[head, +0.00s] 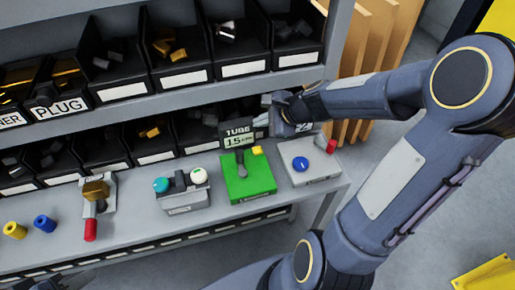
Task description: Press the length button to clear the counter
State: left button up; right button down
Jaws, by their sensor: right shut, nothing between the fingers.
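A green box (247,187) stands on the grey bench, with a display (239,138) at its back reading "TUBE" and what looks like "15 cm". A small yellow button (257,151) sits at its back right corner, and a grey piece (240,163) stands on its top. I cannot read a label marking the length button. My right gripper (263,121) is shut and empty. It appears just right of the display and above the yellow button in the picture; their separation in depth is unclear. My left gripper is not in view.
A grey box with a blue button (301,164) and a red-ended lever (331,146) stands to the right. A box with teal (161,185) and white (199,176) knobs stands to the left. Shelves of black bins (180,80) rise behind the bench.

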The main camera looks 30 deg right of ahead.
aim_at(261, 150)
jog(key=shift+f+b, duration=4.1)
jog(key=shift+f, duration=0.3)
jog(key=shift+f, duration=0.15)
jog(key=shift+f+b, duration=0.25)
jog(key=shift+b, duration=0.2)
jog(key=shift+f+b, duration=0.5)
jog(key=shift+r+p, duration=0.9)
jog(key=shift+r, duration=0.05)
notch_tip(261, 150, up, 5)
jog(key=p, duration=0.4)
jog(key=shift+p, duration=0.4)
